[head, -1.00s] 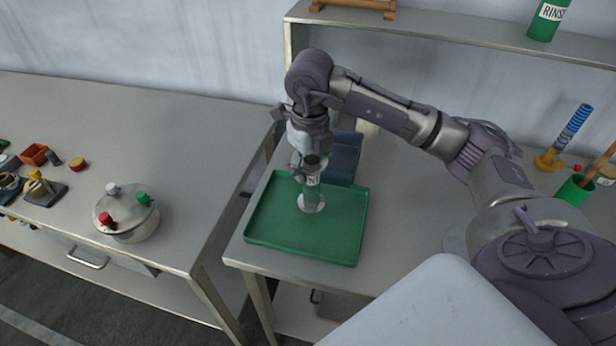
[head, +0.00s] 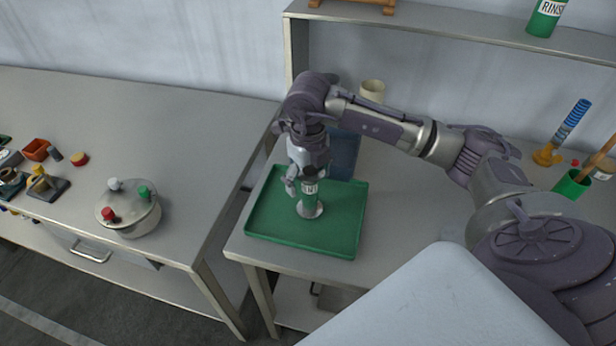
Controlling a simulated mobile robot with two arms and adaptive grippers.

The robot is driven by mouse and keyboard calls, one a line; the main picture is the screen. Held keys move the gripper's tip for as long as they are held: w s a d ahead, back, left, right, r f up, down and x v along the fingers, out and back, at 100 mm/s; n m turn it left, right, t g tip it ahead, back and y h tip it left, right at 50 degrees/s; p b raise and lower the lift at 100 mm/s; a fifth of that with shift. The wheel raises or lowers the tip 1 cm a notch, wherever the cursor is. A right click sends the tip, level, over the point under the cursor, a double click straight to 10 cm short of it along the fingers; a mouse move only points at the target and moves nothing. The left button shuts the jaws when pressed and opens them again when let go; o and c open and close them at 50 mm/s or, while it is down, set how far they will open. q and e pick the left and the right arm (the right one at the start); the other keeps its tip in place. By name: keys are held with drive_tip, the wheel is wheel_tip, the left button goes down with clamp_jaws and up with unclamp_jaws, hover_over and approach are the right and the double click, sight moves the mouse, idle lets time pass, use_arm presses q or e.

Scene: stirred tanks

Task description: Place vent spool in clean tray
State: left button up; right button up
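One finger shows at the spool's left side. The other finger is hidden, so its grip is unclear. My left gripper is not in view.
A blue bin (head: 345,155) stands right behind the tray. A lidded metal pot (head: 128,208) with coloured knobs is on the left bench, across a gap. A green RINSE bottle (head: 546,18) stands on the shelf above. The tray's right part is free.

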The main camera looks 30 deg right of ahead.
drive_tip(key=shift+r, duration=0.1)
drive_tip(key=shift+r, duration=0.5)
wheel_tip(320, 180, up, 10)
drive_tip(key=shift+b, duration=0.85)
drive_tip(key=shift+r, duration=0.6)
